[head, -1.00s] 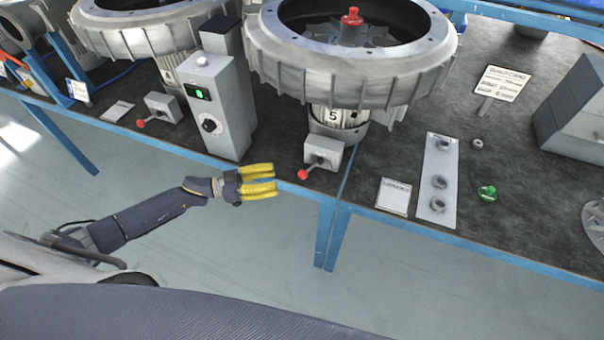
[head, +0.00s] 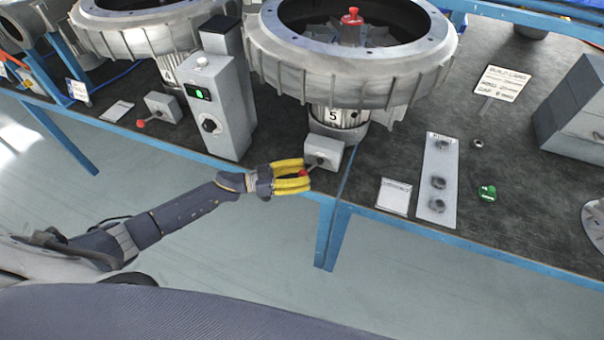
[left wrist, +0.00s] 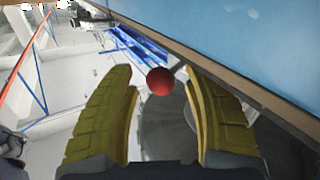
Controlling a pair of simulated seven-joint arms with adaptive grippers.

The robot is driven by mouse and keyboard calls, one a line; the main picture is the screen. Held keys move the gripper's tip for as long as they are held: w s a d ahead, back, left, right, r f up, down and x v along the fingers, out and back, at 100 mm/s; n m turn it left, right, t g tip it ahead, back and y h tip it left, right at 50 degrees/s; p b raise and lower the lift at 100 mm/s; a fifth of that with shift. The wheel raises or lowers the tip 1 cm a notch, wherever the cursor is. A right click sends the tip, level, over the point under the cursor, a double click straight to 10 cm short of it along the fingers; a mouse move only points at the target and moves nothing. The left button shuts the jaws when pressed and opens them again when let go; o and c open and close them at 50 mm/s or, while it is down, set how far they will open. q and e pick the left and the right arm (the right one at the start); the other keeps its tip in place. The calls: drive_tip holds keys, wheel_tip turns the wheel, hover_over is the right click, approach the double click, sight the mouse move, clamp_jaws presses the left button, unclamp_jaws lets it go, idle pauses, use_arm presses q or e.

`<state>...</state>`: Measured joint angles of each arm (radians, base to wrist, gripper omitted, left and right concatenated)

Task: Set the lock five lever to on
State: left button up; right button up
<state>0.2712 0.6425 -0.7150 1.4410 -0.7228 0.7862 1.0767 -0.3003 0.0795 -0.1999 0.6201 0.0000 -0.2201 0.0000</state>
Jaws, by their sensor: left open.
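The lock five lever has a red ball knob (head: 302,173) on a short rod from a grey box (head: 325,151) at the bench's front edge, below the blower marked 5 (head: 333,116). My left gripper (head: 306,174) is open with its yellow fingers on either side of the knob. In the left wrist view the red knob (left wrist: 160,81) shows between the open fingertips (left wrist: 163,85), with a gap on each side. The knob partly hides behind a finger in the head view. My right gripper is not in view.
A grey control box (head: 220,108) with a green display stands left of the lever. Another red-knobbed lever box (head: 163,107) sits farther left. A plate with round sockets (head: 437,180), a white card (head: 394,196) and a green part (head: 488,193) lie to the right.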

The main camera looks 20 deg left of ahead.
use_arm(q)
drive_tip(key=shift+c, duration=0.2)
clamp_jaws()
drive_tip(key=shift+r, duration=0.1)
